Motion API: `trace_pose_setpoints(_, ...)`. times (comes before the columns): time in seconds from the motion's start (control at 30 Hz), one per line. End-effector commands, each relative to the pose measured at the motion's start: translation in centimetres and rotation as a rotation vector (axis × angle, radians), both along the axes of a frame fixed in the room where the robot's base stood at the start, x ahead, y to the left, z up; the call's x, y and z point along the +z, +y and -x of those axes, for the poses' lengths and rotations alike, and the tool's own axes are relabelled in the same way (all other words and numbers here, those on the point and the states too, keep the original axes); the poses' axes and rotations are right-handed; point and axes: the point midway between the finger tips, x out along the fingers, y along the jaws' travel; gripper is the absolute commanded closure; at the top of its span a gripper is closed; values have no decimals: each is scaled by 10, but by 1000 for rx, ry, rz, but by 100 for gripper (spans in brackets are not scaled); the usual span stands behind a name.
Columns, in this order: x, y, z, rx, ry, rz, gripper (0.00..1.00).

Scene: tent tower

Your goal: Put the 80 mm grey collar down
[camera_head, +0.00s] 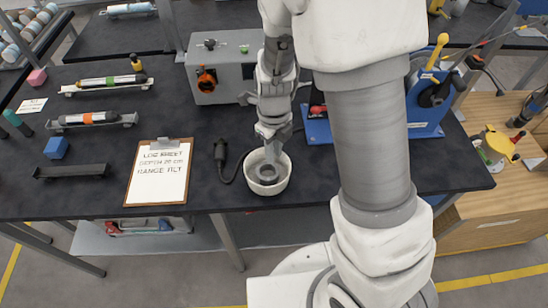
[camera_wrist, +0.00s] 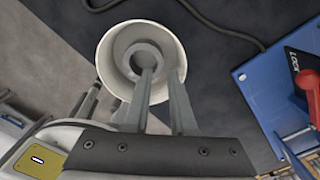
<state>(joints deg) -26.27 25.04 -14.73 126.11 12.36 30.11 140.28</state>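The grey collar (camera_wrist: 133,58) is a thick ring lying inside a round white bowl (camera_wrist: 105,57). In the head view the collar (camera_head: 268,174) shows low in the bowl (camera_head: 283,186), near the table's front edge. My gripper (camera_wrist: 162,72) reaches down into the bowl from above. One finger's tip overlaps the collar's hole; the other stands to the right, outside its rim. A gap shows between the fingers, and the collar's wall looks free of the right finger. In the head view my gripper (camera_head: 272,148) partly covers the back of the bowl.
A black handheld device with a cable (camera_head: 221,152) lies left of the bowl. A clipboard (camera_head: 160,172) is farther left. A grey box (camera_head: 220,75) stands behind, and a blue stand (camera_head: 318,128) is to the right. The dark table's front edge (camera_head: 230,211) is close.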

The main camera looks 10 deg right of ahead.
Motion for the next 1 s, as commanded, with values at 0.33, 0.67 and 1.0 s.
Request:
trace_pose_setpoints(0.33,67,0,-1,0,-3,-1,76)
trace_pose_setpoints(0.67,103,-7,7,194,-37,-35,76)
trace_pose_setpoints(1.0,179,-35,41,928,-214,-21,76)
